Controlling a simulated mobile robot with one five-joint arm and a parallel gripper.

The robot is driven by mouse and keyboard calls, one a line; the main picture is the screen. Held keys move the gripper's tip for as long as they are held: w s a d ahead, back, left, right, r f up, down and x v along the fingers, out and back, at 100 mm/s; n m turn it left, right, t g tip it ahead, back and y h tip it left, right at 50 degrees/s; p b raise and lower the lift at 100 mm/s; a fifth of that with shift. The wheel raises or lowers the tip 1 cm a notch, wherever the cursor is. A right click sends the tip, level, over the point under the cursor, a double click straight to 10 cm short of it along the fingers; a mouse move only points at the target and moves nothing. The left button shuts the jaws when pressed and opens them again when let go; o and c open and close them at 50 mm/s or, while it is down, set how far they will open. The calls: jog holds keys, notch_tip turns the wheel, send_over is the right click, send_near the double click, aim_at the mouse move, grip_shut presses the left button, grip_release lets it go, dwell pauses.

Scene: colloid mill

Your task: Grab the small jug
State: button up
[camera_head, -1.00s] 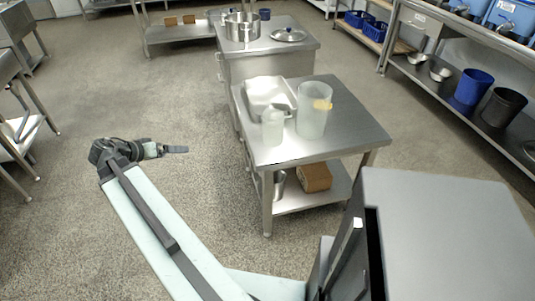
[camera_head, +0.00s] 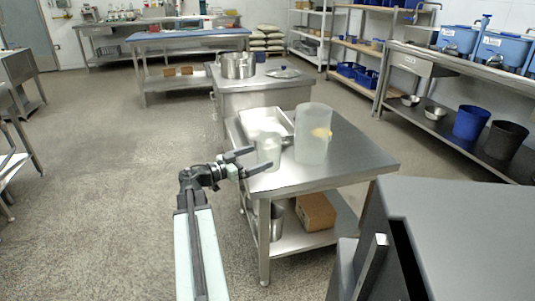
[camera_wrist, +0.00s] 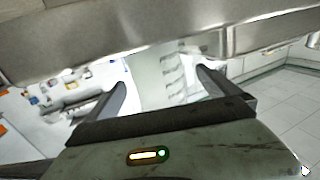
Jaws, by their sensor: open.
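The small jug (camera_head: 269,147) is whitish and translucent. In the wrist view, a pale translucent body with marks, apparently the small jug (camera_wrist: 150,72), shows beyond and between the open fingers. I cannot tell whether either finger touches it.
A white tray (camera_head: 283,117) lies behind the small jug. The table's left edge is close to my gripper. A brown box (camera_head: 315,212) and a metal container (camera_head: 276,222) are on the lower shelf. Open floor lies left of the table.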

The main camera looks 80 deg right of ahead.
aim_at(269, 153)
jog(key=x, duration=0.5)
jog(key=shift+s+a+r, duration=0.15)
jog(key=shift+s+r, duration=0.05)
jog(key=c, duration=1.5)
notch_tip(269, 153, up, 10)
jog(key=p, duration=1)
